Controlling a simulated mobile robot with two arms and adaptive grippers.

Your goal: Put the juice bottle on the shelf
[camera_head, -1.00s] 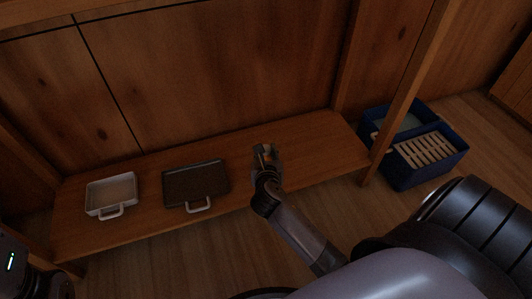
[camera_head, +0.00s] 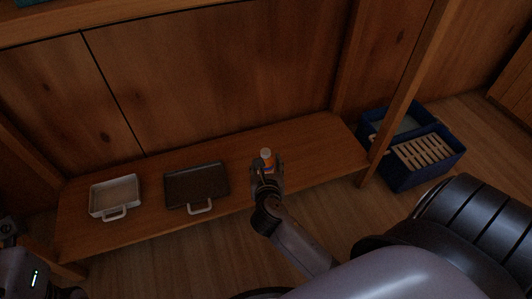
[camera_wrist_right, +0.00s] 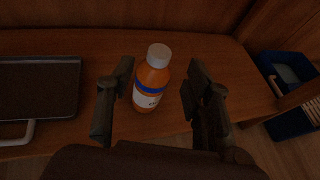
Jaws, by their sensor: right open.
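The juice bottle (camera_head: 267,160) is orange with a white cap and a white and blue label. It stands upright on the low wooden shelf (camera_head: 310,140), to the right of the dark tray. In the right wrist view the bottle (camera_wrist_right: 151,80) stands between the spread fingers of my right gripper (camera_wrist_right: 160,95), with gaps on both sides. In the head view my right gripper (camera_head: 267,172) is at the near side of the bottle, open. Part of my left arm shows at the lower left edge; I cannot make out its gripper's fingers.
A white tray (camera_head: 92,203) and a dark tray (camera_head: 197,187) with a light handle lie on the shelf to the left. Blue crates (camera_head: 405,178) stand on the floor to the right, behind a wooden post (camera_head: 402,85). The shelf right of the bottle is clear.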

